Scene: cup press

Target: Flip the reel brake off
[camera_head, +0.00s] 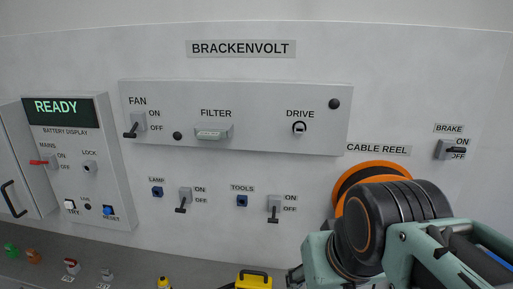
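The reel brake switch (442,149) is a small grey box on the white wall panel at the right, under a BRAKE label. Its black lever (457,150) sticks out to the right, between the ON and OFF marks; I cannot tell for sure which setting it is at. The orange cable reel (372,168) is on the wall to the lower left of the brake, partly hidden by my arm. My teal and black arm fills the lower right, below the brake switch and apart from it in the picture. I cannot make out my gripper's fingers.
A raised panel with the fan switch (138,122), filter (212,132) and drive knob (299,128) spans the middle. Lamp switch (185,195) and tools switch (273,204) are below. A battery box (118,150) stands left. Yellow items (254,280) are at the bottom.

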